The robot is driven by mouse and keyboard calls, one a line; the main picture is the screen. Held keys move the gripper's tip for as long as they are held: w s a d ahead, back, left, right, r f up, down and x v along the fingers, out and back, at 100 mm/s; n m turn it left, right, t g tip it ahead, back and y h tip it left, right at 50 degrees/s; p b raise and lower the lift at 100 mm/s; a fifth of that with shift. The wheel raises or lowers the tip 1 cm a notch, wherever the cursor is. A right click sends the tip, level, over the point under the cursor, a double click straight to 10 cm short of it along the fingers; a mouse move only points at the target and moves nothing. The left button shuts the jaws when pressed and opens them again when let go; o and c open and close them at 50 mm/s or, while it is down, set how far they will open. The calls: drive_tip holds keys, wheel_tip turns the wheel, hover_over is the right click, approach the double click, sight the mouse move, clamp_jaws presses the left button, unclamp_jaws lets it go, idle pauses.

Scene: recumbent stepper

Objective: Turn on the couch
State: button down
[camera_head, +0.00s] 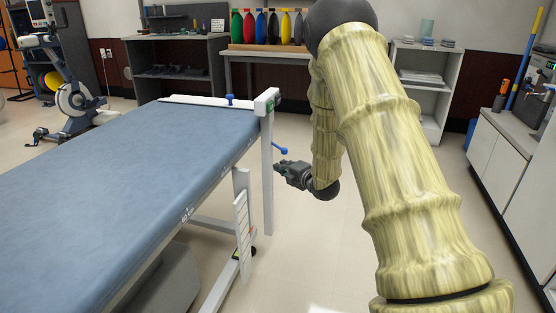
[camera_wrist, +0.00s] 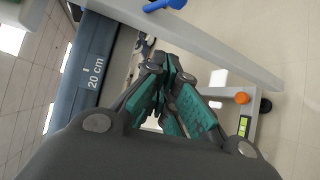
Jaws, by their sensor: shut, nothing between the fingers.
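The couch (camera_head: 110,165) is a long blue padded table on a white frame, at the left of the head view. A white box (camera_head: 266,101) with a small green patch is at its far right corner, above a white post (camera_head: 267,185). A blue lever (camera_head: 281,149) juts from the post and also shows in the wrist view (camera_wrist: 165,5). My gripper (camera_head: 280,168) is shut and empty, beside the post and below the lever. Its teal-padded fingers (camera_wrist: 168,75) show in the wrist view. I cannot make out a power switch.
In the wrist view an orange knob (camera_wrist: 242,97) and a yellow-green label (camera_wrist: 243,126) are on the lower frame. A storage shelf (camera_head: 425,80) stands behind, and a white cabinet (camera_head: 500,155) is at the right. The floor (camera_head: 310,235) right of the couch is clear.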

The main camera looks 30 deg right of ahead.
sight(279, 148)
drive_tip(key=shift+w, duration=0.1)
drive_tip(key=w+b, duration=0.1)
drive_tip(key=w, duration=0.2)
drive_tip(key=w+f+b, duration=0.1)
drive_tip(key=w, duration=0.2)
drive_tip(key=w+f+b, duration=0.1)
drive_tip(key=w+b, duration=0.1)
drive_tip(key=w, duration=0.1)
drive_tip(key=shift+w+a+f, duration=0.1)
drive_tip(key=shift+w+a, duration=0.05)
drive_tip(key=shift+w, duration=0.1)
drive_tip(key=shift+s+d+r+b, duration=0.15)
drive_tip(key=shift+d+b, duration=0.1)
drive_tip(key=shift+d, duration=0.25)
drive_tip(key=shift+s+d+r+b, duration=0.1)
drive_tip(key=shift+d+b, duration=0.1)
drive_tip(key=shift+d, duration=0.3)
drive_tip(key=shift+s+d+r+b, duration=0.1)
drive_tip(key=shift+d+r+b, duration=0.1)
drive_tip(key=shift+d, duration=0.25)
drive_tip(key=shift+s+d+r+b, duration=0.1)
drive_tip(key=shift+d+b, duration=0.05)
drive_tip(key=shift+d, duration=0.25)
drive_tip(key=shift+r, duration=0.1)
drive_tip(key=shift+r+p, duration=0.1)
drive_tip(key=shift+p, duration=0.4)
drive_tip(key=shift+g, duration=0.3)
